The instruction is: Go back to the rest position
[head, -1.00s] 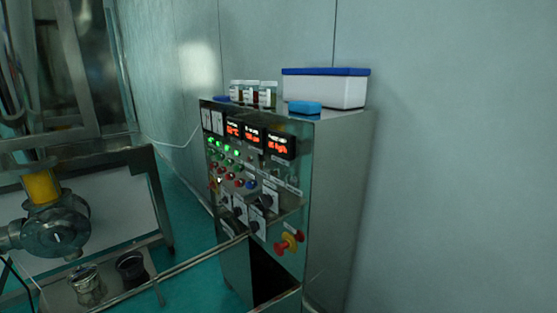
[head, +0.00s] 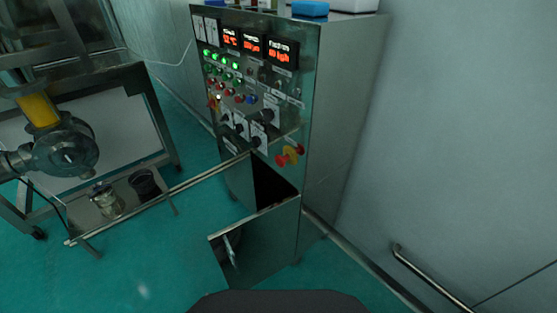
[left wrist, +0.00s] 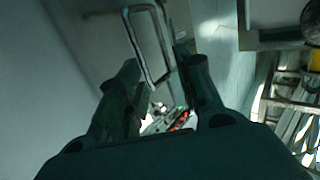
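The task names no object apart from my own rest position. My left gripper (left wrist: 162,78) shows in the left wrist view, with its two dark fingers spread apart. I see nothing clamped between them. The lit control panel (left wrist: 170,120) shows through the gap, farther off. A pale metal loop (left wrist: 148,48) also shows near the fingertips; I cannot tell whether it touches them. Neither gripper shows in the head view, and my right gripper is in no frame.
A control cabinet (head: 345,120) stands against the wall, its lower door (head: 265,245) swung open. A metal stand with a valve (head: 68,150) and two small pots is at left. A wall rail (head: 425,275) is at lower right. Green floor (head: 130,270) is clear at lower left.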

